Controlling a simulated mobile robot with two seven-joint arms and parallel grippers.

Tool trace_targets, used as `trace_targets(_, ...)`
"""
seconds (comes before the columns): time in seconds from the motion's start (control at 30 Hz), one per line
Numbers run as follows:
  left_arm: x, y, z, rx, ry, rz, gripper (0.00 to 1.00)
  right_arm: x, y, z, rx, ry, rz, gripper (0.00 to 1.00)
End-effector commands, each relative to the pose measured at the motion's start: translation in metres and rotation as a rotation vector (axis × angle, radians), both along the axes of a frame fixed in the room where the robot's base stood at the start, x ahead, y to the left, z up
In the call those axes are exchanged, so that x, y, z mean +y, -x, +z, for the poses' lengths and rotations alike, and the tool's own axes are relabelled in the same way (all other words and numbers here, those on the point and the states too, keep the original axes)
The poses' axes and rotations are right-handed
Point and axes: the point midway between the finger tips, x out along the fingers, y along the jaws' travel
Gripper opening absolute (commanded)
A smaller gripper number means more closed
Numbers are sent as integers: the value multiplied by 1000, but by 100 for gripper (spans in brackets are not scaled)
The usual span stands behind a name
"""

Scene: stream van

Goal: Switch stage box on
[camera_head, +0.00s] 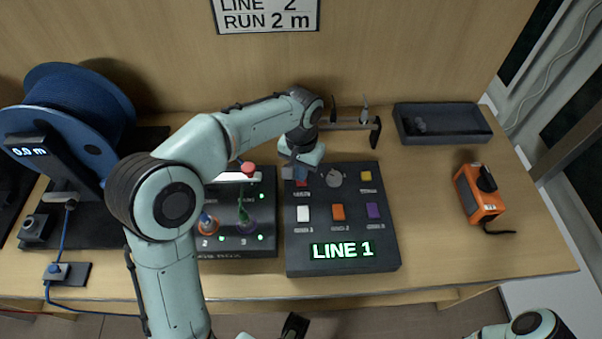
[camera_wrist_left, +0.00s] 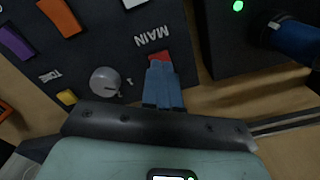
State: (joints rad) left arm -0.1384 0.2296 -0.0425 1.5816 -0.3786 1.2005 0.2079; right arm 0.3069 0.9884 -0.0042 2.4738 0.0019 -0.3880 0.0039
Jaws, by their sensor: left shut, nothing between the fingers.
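The black panel (camera_head: 303,262) has a lit LINE 1 display, a grey knob, and white, orange, purple and yellow buttons. Its red MAIN switch (camera_wrist_left: 157,57) shows at the fingertips of my left gripper (camera_wrist_left: 162,72) in the left wrist view. The blue fingers are shut with nothing between them; their tips seem to touch the switch or hover just over it. In the head view my left gripper (camera_head: 295,172) partly covers this corner. A second black box (camera_head: 262,245), its lettering ending in BOX, has green lights and is partly hidden by my left arm.
A blue cable reel (camera_head: 75,105) with a small display stands at the left. A dark tray (camera_head: 443,138) and an orange device (camera_head: 479,193) lie at the right. A small rack (camera_head: 350,124) is behind the panel. Plugs sit at the second box. The right front tabletop is clear.

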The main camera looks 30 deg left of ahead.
Motion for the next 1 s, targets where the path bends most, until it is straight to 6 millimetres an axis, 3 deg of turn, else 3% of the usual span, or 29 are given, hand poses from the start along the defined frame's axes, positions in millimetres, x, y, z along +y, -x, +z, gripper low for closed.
trace_targets(0.57, 0, -1, 49, -2, 1, 0, 0, 0, -14, 42, -17, 0, 0, 43)
trace_targets(1.0, 0, 0, 50, -1, 0, 0, 0, 0, -14, 43, -17, 0, 0, 43)
